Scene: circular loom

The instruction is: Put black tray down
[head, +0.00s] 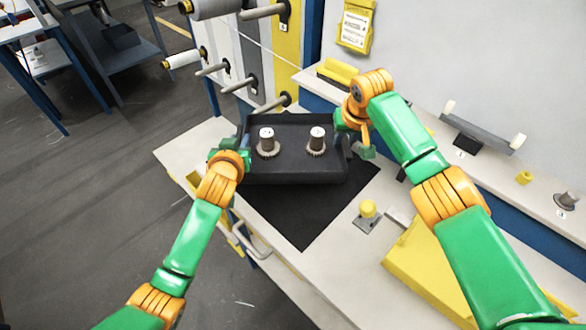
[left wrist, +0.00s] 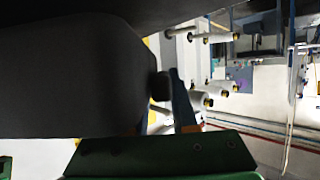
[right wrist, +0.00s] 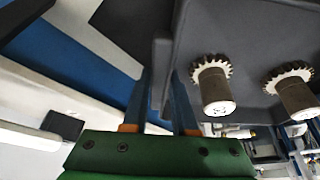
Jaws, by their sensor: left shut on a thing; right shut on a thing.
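The black tray (head: 297,167) is held level between my two grippers over the workbench in the head view. Two metal spools with toothed bases, the left one (head: 268,142) and the right one (head: 316,141), stand upright in it. My left gripper (head: 243,152) is shut on the tray's left end; in the left wrist view the tray (left wrist: 75,75) fills the left side. My right gripper (head: 350,140) is shut on the right end; the right wrist view shows its fingers (right wrist: 160,100) at the tray wall. Whether the tray's underside touches the bench is hidden.
A black mat (head: 303,222) lies on the bench under and in front of the tray. A yellow button (head: 368,209) and a yellow box (head: 428,275) are to the right. Pegs with a white spool (head: 183,61) stand behind. A metal handle (head: 248,240) sits at the bench's front edge.

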